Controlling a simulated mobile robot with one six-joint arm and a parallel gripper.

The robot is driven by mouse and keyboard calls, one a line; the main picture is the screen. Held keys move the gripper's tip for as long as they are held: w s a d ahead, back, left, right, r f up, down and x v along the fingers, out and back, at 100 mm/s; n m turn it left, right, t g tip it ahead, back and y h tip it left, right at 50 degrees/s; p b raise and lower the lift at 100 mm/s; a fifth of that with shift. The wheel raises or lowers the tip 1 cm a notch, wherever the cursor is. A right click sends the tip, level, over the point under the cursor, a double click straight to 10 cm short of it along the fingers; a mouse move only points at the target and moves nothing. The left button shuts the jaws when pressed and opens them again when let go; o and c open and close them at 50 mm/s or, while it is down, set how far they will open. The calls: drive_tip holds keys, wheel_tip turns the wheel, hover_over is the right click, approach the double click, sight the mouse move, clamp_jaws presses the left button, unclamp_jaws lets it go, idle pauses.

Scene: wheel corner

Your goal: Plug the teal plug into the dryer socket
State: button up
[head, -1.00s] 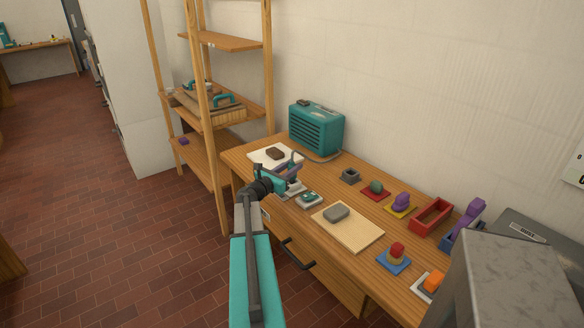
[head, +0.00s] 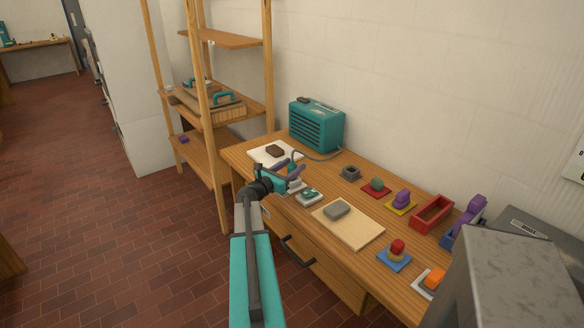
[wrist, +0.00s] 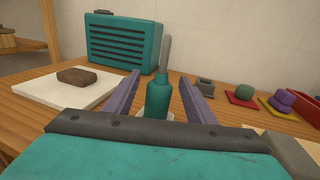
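The teal plug (wrist: 158,97) stands upright between my gripper's purple fingers in the wrist view, with a grey cable rising from its top. My gripper (wrist: 160,88) is open around it, with a gap on each side. Under the plug is a pale plate (wrist: 155,118), mostly hidden by my gripper; I cannot tell how deep the plug sits. In the head view my gripper (head: 291,166) is over the desk's front left part. A pale base (head: 295,187) shows beneath it. The teal dryer-like box (head: 316,125) stands behind. Which base is the dryer socket is unclear.
A pale base with a teal top (head: 309,196) lies right of my gripper. A white board with a brown block (head: 275,151) is behind left. A tan board with a grey block (head: 337,210) and several coloured pieces lie right. A wooden shelf (head: 212,110) stands left.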

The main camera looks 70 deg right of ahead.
drive_tip(key=shift+a, duration=0.1)
drive_tip(key=b+v, duration=0.2)
drive_tip(key=v, duration=1.1)
drive_tip(key=shift+a, duration=0.3)
drive_tip(key=shift+w, duration=0.15)
idle(0.6)
